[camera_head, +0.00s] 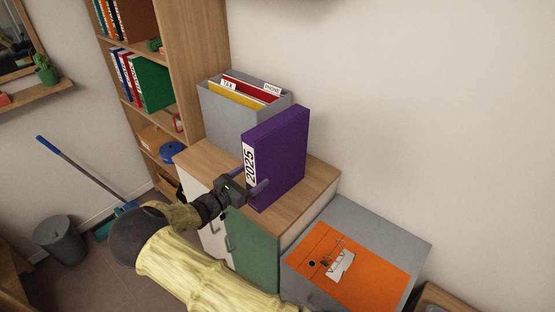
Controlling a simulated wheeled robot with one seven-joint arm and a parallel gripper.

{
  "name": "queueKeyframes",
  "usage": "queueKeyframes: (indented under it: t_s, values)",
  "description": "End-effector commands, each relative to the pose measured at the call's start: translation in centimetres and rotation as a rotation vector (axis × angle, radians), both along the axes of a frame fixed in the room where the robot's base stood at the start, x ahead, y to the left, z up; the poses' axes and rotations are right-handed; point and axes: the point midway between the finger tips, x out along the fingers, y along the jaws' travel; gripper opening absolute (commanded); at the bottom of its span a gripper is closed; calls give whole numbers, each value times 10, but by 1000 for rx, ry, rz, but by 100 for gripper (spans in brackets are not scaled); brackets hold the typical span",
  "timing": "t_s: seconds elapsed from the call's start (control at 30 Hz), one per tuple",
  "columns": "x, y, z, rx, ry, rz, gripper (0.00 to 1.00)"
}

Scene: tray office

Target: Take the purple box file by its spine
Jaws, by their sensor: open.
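The purple box file (285,154) stands upright on the wooden top of a low cabinet (323,180). Its spine faces the left front and carries a white label reading 2025 (250,165). My gripper (255,181) is open at the lower part of the spine, its fingers reaching around or just in front of it. I cannot tell whether the fingers touch the file. Part of the spine's lower end is hidden by my gripper.
A grey file holder (229,118) with red and yellow folders stands close behind the file. A bookshelf (190,60) rises at the left back. A lower grey surface with an orange folder (340,262) is at the right. A bin (61,243) stands on the floor.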

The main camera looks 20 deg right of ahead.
Motion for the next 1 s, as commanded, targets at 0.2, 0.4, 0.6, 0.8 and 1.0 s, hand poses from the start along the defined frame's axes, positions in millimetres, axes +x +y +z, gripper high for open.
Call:
queueKeyframes:
  t_s: [0.2, 0.4, 0.6, 0.8, 1.0]
  values:
    - [3, -7, 1, -1, 0, -3, 80]
    - [14, -34, -2, -2, 1, -3, 80]
    - [23, -47, -4, -1, 1, -2, 80]
    - [23, -47, -5, 0, 0, -1, 80]
    - [23, -47, -5, 0, 0, -1, 80]
